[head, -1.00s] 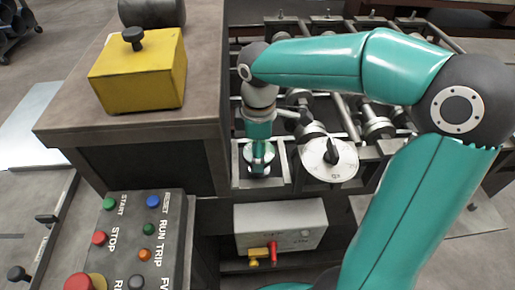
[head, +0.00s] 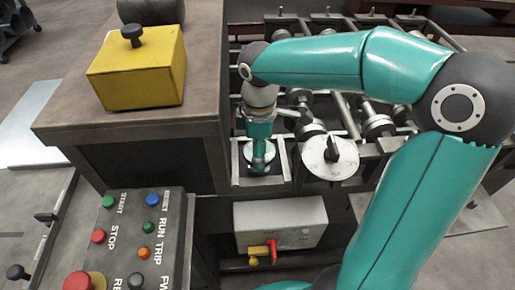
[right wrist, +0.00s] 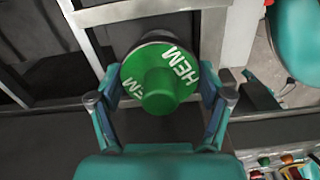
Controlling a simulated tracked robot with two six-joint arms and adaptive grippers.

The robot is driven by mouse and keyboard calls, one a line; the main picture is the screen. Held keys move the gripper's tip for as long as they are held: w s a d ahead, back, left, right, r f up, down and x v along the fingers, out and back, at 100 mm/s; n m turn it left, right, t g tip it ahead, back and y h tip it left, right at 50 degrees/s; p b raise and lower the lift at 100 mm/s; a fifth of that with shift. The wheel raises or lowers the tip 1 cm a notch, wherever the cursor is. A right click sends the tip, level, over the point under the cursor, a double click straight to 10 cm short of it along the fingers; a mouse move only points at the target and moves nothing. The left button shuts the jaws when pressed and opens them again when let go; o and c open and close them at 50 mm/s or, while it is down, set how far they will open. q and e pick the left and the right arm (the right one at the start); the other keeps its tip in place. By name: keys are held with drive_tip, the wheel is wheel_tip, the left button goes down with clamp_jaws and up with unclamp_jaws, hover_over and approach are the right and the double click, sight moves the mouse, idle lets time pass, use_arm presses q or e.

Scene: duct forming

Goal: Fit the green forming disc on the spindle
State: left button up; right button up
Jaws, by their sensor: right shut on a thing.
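The green forming disc (right wrist: 161,80), with a raised green hub and white "HEM" lettering, faces the camera in the right wrist view. My right gripper (right wrist: 160,86) is shut on it, one finger at each side of its rim. A dark round part (right wrist: 155,36) shows directly behind the disc; I cannot tell whether it is the spindle or whether they touch. In the head view my right gripper (head: 259,160) points down at the front left of the roller machine, beside the cabinet. The disc is hard to make out there. My left gripper is not in view.
A dial plate with a black knob (head: 331,157) stands just right of the gripper. The rollers (head: 378,124) lie behind it. A yellow box (head: 138,72) sits on the cabinet top (head: 200,60). A button panel (head: 135,240) is at the front left.

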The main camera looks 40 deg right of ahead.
drive_tip(key=shift+f, duration=0.3)
drive_tip(key=shift+f+b, duration=0.3)
drive_tip(key=shift+b, duration=0.15)
drive_tip(key=shift+f+b, duration=0.35)
drive_tip(key=shift+f, duration=0.2)
idle(0.7)
drive_tip(key=shift+s+f, duration=0.1)
drive_tip(key=shift+f, duration=0.05)
idle(0.4)
drive_tip(key=shift+r, duration=0.2)
drive_tip(key=shift+r+p, duration=0.9)
drive_tip(key=shift+r, duration=0.05)
drive_tip(key=shift+f+b, duration=0.4)
drive_tip(key=shift+f, duration=0.25)
idle(0.9)
drive_tip(key=shift+f, duration=0.35)
drive_tip(key=shift+f+b, duration=0.15)
drive_tip(key=shift+b, duration=0.15)
